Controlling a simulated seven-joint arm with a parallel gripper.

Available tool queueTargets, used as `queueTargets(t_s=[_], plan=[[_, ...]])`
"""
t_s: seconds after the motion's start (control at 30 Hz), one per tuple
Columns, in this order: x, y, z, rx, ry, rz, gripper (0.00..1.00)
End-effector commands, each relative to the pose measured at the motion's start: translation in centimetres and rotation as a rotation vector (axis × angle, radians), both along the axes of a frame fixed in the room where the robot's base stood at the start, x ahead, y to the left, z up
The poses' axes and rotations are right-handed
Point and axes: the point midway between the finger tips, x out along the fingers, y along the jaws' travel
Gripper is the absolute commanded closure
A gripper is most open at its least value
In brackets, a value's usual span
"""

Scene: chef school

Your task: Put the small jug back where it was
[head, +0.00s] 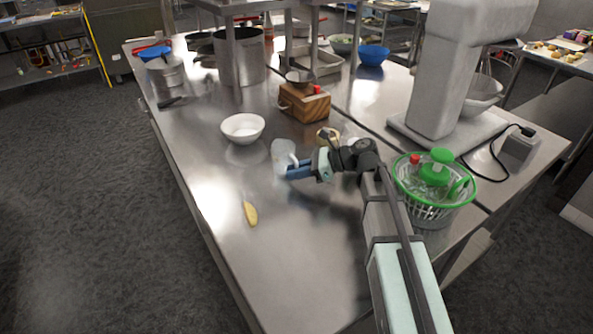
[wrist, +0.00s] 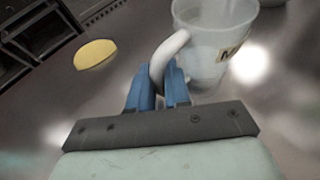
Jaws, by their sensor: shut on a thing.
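The small jug (head: 283,156) is a whitish, translucent jug on or just above the steel table, right of and nearer than the white bowl. In the wrist view the jug (wrist: 216,38) shows its open top, a curved white handle and a label with a dark letter. My gripper (head: 291,171) reaches it from the right. In the wrist view the blue fingers of my gripper (wrist: 158,88) are shut on the jug's handle. I cannot tell whether the jug's base touches the table.
A white bowl (head: 243,128) stands behind the jug. A yellow, elongated piece (head: 250,213) lies nearer. A wooden block (head: 304,103) is behind; a green basket (head: 433,211) stands right of my arm. The table (head: 215,185) is clear left of the jug.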

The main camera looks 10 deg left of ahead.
Motion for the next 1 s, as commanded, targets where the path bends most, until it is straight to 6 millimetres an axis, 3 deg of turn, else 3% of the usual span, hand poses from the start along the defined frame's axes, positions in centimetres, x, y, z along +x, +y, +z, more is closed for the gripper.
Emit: queueTargets(t_s=[0.3, 0.63, 0.77, 0.87, 1.0], plan=[[0.0, 0.0, -0.1, 0.000, 0.000, 0.000, 0.57], [0.0, 0.0, 0.3, 0.000, -0.001, 0.000, 0.57], [0.2, -1.4, 0.9, 0.000, 0.000, -0.001, 0.57], [0.4, -3.1, 1.5, 0.000, -0.001, -0.003, 0.57], [0.4, -2.8, 3.8, 0.000, -0.003, 0.000, 0.57]])
